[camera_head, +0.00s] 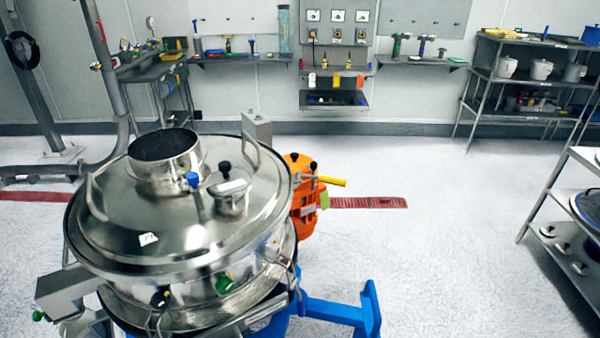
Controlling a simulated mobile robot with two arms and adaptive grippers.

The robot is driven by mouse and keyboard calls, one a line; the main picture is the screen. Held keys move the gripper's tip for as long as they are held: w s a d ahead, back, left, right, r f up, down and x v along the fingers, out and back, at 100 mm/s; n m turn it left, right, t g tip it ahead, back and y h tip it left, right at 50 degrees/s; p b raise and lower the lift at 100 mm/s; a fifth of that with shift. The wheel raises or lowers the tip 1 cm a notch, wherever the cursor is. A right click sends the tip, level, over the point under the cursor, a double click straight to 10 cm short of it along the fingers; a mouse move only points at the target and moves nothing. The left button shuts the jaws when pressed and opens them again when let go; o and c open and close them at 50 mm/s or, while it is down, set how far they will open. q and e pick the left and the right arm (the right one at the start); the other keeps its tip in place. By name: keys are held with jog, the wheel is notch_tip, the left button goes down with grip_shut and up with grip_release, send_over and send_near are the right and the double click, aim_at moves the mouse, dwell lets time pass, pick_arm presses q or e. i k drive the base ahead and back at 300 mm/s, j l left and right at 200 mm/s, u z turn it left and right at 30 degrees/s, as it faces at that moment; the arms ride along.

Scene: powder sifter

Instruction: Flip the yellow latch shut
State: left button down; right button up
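A yellow latch handle (332,181) sticks out to the right from the right side of the steel powder sifter (110,225). It lies nearly level, its free end pointing away from the sifter, just above the orange motor unit (303,215). The sifter's round lid (130,210) sits on the body and carries a short open cylinder (165,158) and a small capped port (230,195). Neither of my grippers shows in the head view. I cannot tell from this view how the latch's inner end meets the rim.
Blue frame legs (345,312) stick out at the sifter's lower right. Metal racks (530,80) stand at the back right, and a shelf unit (585,190) stands at the right edge. The floor (450,220) between them and the sifter is clear.

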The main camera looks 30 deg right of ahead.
aim_at(328, 179)
jog(key=l+u, duration=0.1)
jog(key=l, duration=0.35)
jog(key=k+l+u, duration=0.1)
jog(key=l, duration=0.3)
jog(key=l+u, duration=0.1)
jog(key=l, duration=0.35)
jog(key=k+l+u, duration=0.1)
jog(key=l, duration=0.3)
jog(key=k+l+u, duration=0.1)
jog(key=l, duration=0.3)
jog(key=k+l+u, duration=0.1)
jog(key=l, duration=0.3)
jog(key=k, duration=0.05)
